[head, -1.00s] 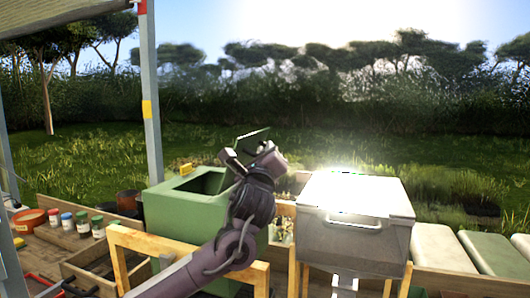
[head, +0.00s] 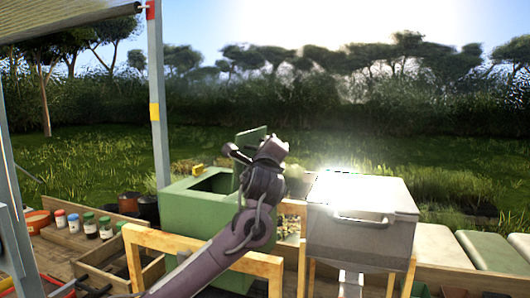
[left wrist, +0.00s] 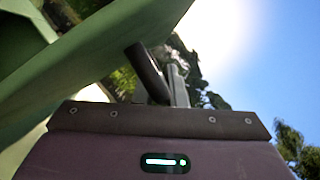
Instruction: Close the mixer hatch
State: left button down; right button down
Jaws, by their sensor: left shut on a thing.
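The mixer is a green box (head: 190,213) with an open top in the middle of the head view. Its green hatch (head: 250,134) stands raised at the right of the opening, partly hidden behind my gripper. In the left wrist view the hatch (left wrist: 95,50) is a large green panel slanting across the upper left. My left gripper (head: 236,153) is at the hatch, above the box. It is shut on what looks like the dark handle (left wrist: 148,72) of the hatch; the exact contact is hard to see. My right gripper is not in view.
A wooden frame (head: 150,238) stands in front of the mixer. A grey metal box (head: 360,235) with a handle stands to the right. Jars (head: 90,226), dark pots (head: 148,208) and a wooden tray (head: 95,275) are at left. A post (head: 157,100) rises behind.

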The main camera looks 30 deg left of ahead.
pick_arm(q)
jog(key=shift+s+a+r+n+g, duration=0.1)
jog(key=shift+a+r+n+g, duration=0.1)
jog(key=shift+a+n, duration=0.35)
jog(key=shift+s+a+r+n+g, duration=0.1)
jog(key=shift+a+r+n+g, duration=0.2)
jog(key=shift+n, duration=0.35)
jog(key=s+a+f+n+g+h, duration=0.1)
jog(key=a+f+n+g+h, duration=0.1)
jog(key=a+n, duration=0.4)
jog(key=s+a+f+n+g+h, duration=0.1)
jog(key=s+a+f+n+g, duration=0.1)
jog(key=a+f+n, duration=0.2)
jog(key=shift+s+a+f+n+h+p, duration=0.2)
jog(key=shift+a+n+h+p, duration=0.2)
jog(key=shift+a+n, duration=1.45)
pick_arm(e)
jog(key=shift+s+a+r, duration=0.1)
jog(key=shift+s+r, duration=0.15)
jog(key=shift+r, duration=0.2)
pick_arm(q)
jog(key=shift+d+n, duration=0.15)
jog(key=shift+n, duration=0.1)
jog(key=c, duration=1.5)
grip_release()
jog(key=shift+w, duration=0.1)
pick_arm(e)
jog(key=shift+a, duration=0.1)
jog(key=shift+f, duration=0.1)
